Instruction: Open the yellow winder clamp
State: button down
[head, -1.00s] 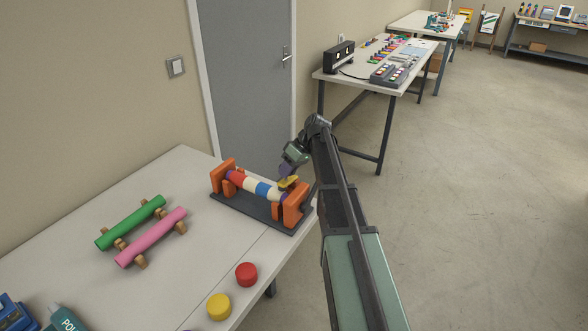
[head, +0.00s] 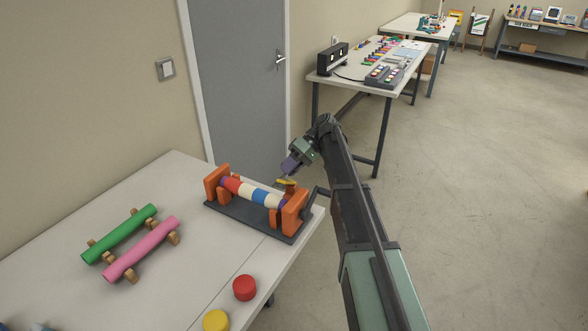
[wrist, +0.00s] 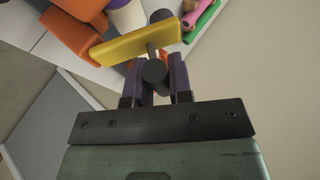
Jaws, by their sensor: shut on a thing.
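The winder (head: 240,215) stands on the near table, with a dark base, orange end blocks and a striped roll of red, cream and blue. Its yellow clamp (head: 286,183) is raised above the roll near the right orange block. In the wrist view, the yellow clamp bar (wrist: 135,43) lies across just beyond my fingers, with a dark round grip (wrist: 155,72) on it. My gripper (head: 288,172) has its purple fingers shut around that grip, one on each side. The far side of the clamp and its hinge are hidden.
A green roll (head: 122,234) and a pink roll (head: 142,249) lie on wooden cradles to the left. A red cap (head: 244,287) and a yellow cap (head: 216,321) sit at the table's front edge. A grey door (head: 240,85) is behind; open floor lies right.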

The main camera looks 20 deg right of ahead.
jog(key=c, duration=1)
grip_release()
jog(key=shift+c, duration=0.2)
